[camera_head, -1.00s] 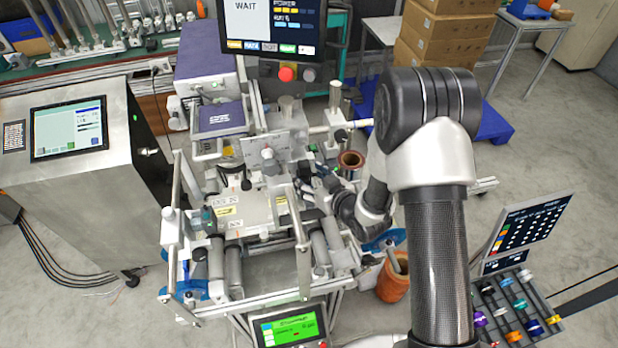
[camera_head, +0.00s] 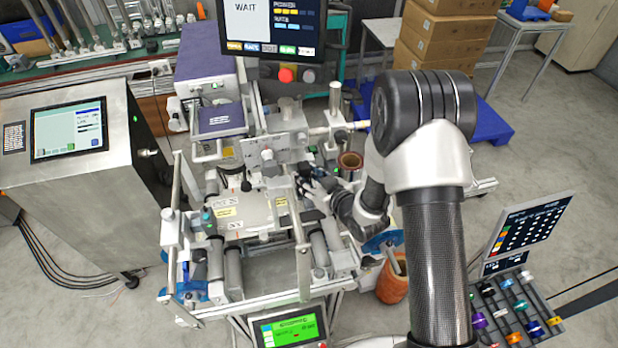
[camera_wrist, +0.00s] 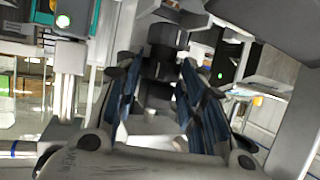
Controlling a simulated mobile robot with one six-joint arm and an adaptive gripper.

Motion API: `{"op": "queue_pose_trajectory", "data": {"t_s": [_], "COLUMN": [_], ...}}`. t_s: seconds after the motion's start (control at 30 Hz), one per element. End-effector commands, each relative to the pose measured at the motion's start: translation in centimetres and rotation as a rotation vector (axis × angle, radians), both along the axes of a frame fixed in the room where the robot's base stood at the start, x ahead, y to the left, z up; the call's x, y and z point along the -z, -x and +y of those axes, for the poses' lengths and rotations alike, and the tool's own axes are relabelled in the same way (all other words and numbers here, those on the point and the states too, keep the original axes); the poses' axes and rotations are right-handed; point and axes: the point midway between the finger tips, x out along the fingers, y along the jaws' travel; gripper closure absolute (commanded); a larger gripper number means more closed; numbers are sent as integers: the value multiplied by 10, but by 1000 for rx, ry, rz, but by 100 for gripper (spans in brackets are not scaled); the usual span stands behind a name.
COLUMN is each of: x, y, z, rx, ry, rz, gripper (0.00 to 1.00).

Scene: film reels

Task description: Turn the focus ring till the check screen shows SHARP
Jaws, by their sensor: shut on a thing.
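My gripper (camera_wrist: 162,108) has its two blue-lined fingers on either side of a dark, banded cylinder (camera_wrist: 160,70), which looks like the focus ring, and is shut on it. In the head view my gripper (camera_head: 312,186) reaches in from the right to the middle of the grey machine, where the ring is too small and covered to make out. I cannot tell which is the check screen.
The grey machine's rollers and upright rods (camera_head: 302,255) stand close around my gripper. A brown cup (camera_head: 350,161) is just behind it. A steel cabinet with a screen (camera_head: 68,128) stands left. A rack of coloured spools (camera_head: 515,308) is at the right.

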Motion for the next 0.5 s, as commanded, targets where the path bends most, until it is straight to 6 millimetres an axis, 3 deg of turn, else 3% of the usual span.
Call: {"op": "queue_pose_trajectory", "data": {"t_s": [0.23, 0.5], "x": [1, 2], "y": [0, 2], "z": [3, 8], "rx": [28, 191], "ry": [0, -1], "rz": [-1, -3], "gripper": [87, 87]}}
